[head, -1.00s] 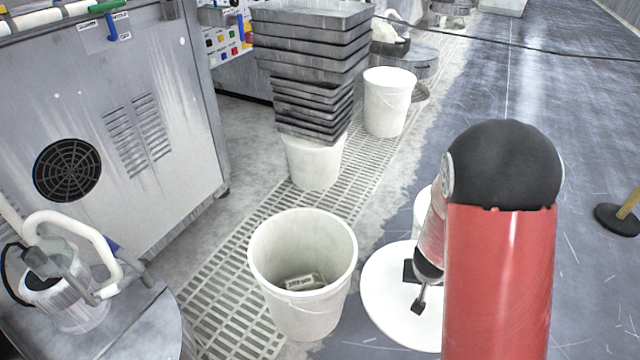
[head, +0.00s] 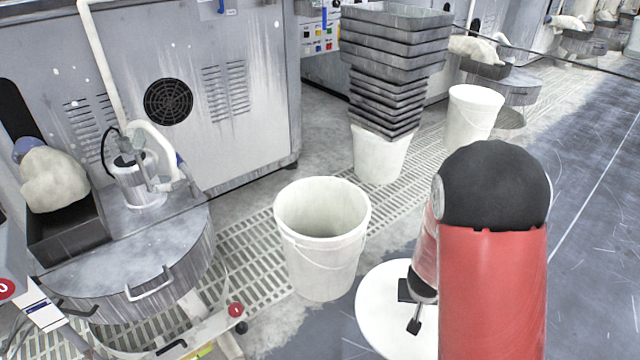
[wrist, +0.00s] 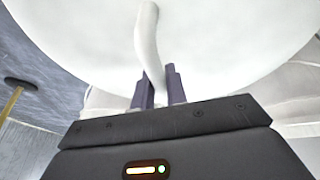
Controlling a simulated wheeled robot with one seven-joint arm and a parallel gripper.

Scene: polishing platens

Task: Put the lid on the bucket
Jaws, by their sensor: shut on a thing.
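The white open bucket (head: 325,255) stands upright on the floor at the centre of the head view, its mouth uncovered. The round white lid (head: 378,315) is to its lower right, partly hidden behind my red arm. In the wrist view the lid (wrist: 230,45) fills the upper part, with a raised white handle (wrist: 147,45) running down between the finger pads. My gripper (wrist: 160,88) is shut on this handle. In the head view my gripper (head: 414,308) shows only in part, over the lid. The lid is beside the bucket, not over it.
A stack of grey trays (head: 395,70) rests on another white bucket (head: 380,158) behind. A further white bucket (head: 472,118) stands to its right. A round metal table (head: 130,255) with a handle is at the left. The dark floor at the right is clear.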

